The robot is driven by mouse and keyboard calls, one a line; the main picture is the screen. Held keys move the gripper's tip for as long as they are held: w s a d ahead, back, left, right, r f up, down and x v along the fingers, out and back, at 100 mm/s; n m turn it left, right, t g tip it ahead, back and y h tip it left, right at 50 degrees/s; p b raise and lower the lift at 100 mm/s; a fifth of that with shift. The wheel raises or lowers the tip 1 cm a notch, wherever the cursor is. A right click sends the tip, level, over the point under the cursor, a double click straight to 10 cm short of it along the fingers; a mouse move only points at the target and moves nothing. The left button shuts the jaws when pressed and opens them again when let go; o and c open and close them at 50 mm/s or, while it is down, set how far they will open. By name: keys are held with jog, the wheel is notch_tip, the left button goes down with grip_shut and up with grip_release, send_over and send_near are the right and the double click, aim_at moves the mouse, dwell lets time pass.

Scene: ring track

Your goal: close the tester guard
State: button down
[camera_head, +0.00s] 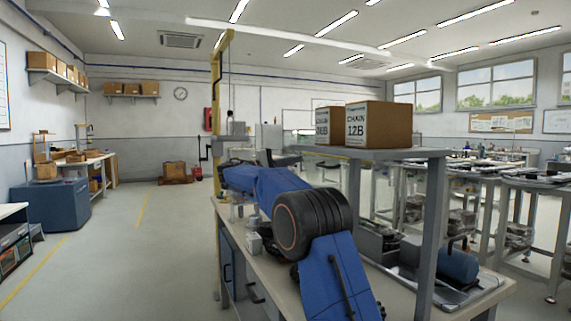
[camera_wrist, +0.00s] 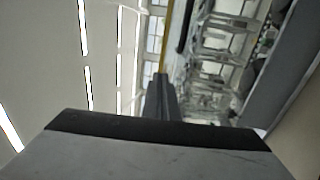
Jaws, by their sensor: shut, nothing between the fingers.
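I cannot pick out the tester guard for certain in either view. In the head view my blue arm reaches over the workbench (camera_head: 385,309) toward a yellow post (camera_head: 216,105), and the arm's far end is small and partly hidden there. In the wrist view my gripper (camera_wrist: 162,82) shows as dark fingers close together, shut and empty. A yellow upright shows beyond the fingertips in that view; I cannot tell whether they touch it.
A grey raised shelf (camera_head: 385,153) holds a chain carton (camera_head: 378,125) and another carton behind it, right of my arm. A blue motor-like unit (camera_head: 458,265) sits under the shelf. The floor (camera_head: 140,262) left of the bench is clear.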

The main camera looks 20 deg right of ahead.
aim_at(310, 156)
jog(key=d, duration=0.4)
jog(key=d+r, duration=0.1)
jog(key=d, duration=0.1)
jog(key=shift+w+d, duration=0.1)
jog(key=shift+d, duration=0.15)
jog(key=shift+d+r, duration=0.1)
